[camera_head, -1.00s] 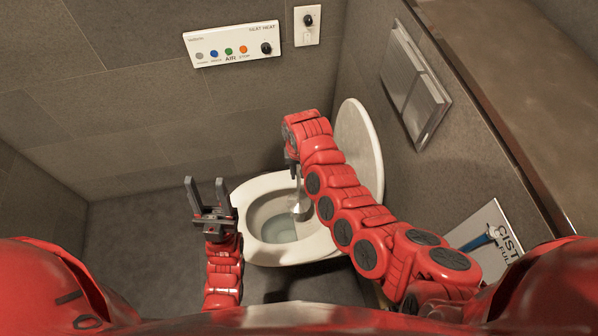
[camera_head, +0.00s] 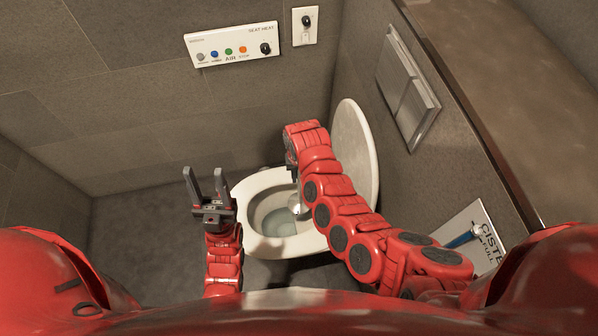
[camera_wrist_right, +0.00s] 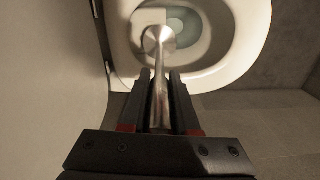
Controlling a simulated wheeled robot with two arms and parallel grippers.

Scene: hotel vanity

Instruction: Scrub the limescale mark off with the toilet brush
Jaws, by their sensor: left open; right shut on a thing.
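The toilet brush (camera_wrist_right: 161,65), with a metallic handle and a round silvery head, is held by my right gripper (camera_wrist_right: 160,84), which is shut on the handle. In the head view the brush head (camera_head: 298,207) shows inside the toilet bowl opening, toward its right side. Most of the handle is hidden there by my right arm. The white toilet (camera_head: 250,243) has its lid (camera_head: 357,150) raised. I cannot make out the limescale mark. My left gripper (camera_head: 206,185) is open and empty, fingers up, left of the toilet.
A wall panel (camera_head: 231,45) with several coloured buttons and a knob is on the back wall, beside a small plate (camera_head: 305,26). The floor left of the toilet is clear.

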